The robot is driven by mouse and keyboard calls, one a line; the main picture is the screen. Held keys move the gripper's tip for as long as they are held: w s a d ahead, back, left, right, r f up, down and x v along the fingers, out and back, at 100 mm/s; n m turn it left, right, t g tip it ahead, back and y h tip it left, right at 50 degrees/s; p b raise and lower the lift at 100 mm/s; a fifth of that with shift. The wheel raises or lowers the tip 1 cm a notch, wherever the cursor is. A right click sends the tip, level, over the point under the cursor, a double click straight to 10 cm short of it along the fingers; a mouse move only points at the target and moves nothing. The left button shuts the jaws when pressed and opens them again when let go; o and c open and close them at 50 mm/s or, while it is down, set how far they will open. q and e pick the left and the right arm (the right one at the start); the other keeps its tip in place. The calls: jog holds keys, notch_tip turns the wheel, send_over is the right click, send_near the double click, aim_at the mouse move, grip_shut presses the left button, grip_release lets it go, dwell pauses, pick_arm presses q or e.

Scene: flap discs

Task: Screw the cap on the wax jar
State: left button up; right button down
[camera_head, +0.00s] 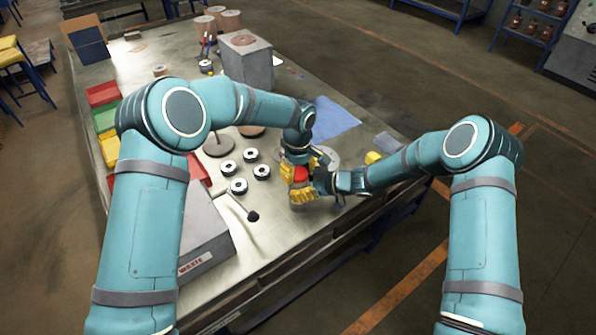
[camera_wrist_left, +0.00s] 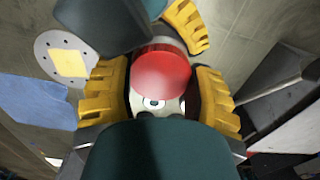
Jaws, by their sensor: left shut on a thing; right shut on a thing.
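The red cap (camera_wrist_left: 160,75) sits between the yellow fingers of my left gripper (camera_wrist_left: 162,95) in the left wrist view. In the head view the cap (camera_head: 301,174) is a small red patch, with my left gripper (camera_head: 299,163) coming down over it from above. My left gripper is shut on the cap. My right gripper (camera_head: 302,190) reaches in from the right, low beside the cap, and is shut around the wax jar. The jar is almost wholly hidden by the fingers, so I cannot tell how the cap sits on it.
Several black-and-white flap discs (camera_head: 239,186) lie left of my grippers on the workbench (camera_head: 270,225). A blue cloth (camera_head: 335,119) lies behind. A grey waste box (camera_head: 205,237) stands at the front left, coloured bins (camera_head: 104,94) along the left edge. A grey block (camera_head: 247,62) stands farther back.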

pick_arm(q)
jog(key=shift+w+m, duration=0.1)
jog(key=shift+m, duration=0.4)
jog(key=o, duration=1.2)
jog(key=shift+r, duration=2.3)
jog(key=shift+o, duration=0.4)
